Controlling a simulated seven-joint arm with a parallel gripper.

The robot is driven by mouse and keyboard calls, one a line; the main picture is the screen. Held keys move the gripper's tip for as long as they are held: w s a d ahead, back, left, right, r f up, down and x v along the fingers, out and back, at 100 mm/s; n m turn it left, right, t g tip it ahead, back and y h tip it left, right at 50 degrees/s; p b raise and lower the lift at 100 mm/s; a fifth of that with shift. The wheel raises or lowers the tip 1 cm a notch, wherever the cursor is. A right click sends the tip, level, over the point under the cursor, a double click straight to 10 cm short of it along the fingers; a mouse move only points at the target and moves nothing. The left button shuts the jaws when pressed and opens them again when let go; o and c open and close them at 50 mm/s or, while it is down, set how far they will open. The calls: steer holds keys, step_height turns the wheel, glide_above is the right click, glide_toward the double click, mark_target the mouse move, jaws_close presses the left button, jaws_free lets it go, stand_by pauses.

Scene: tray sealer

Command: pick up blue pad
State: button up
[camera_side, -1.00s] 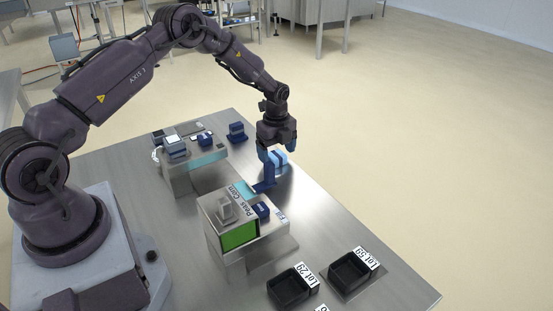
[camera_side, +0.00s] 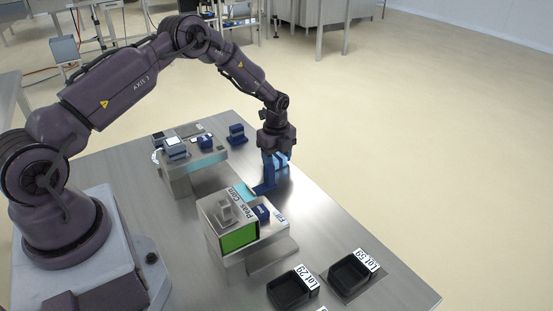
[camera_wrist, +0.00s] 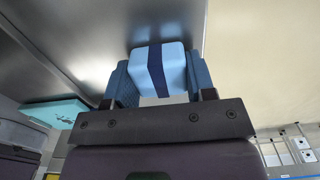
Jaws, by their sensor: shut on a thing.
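The blue pad (camera_wrist: 161,72), a light blue block with a dark blue band, sits between the two blue fingers in the wrist view. My gripper (camera_side: 274,160) is shut on it, with one finger at each side. In the side view the blue pad (camera_side: 283,160) shows partly behind the fingers. It is low, near the far right edge of the table. A dark blue angled piece (camera_side: 264,188) is just below and in front of the fingers. Whether the pad touches what is under it is hidden.
A metal machine (camera_side: 213,225) with a green panel stands in front of my gripper. A second metal unit (camera_side: 178,182) stands to the left. A dark blue stand (camera_side: 237,134) is behind it. Two black trays (camera_side: 290,291) (camera_side: 349,274) are at the front right. The right table edge is close.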

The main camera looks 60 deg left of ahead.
mark_target(277, 156)
step_height(277, 156, up, 3)
steer(key=shift+r, duration=0.1)
steer(key=s+d+r, duration=0.4)
steer(key=s+r, duration=0.5)
steer(key=s, duration=0.4)
steer(key=shift+s+d+r, duration=0.15)
steer(key=shift+s+r, duration=0.05)
steer(key=shift+r, duration=0.15)
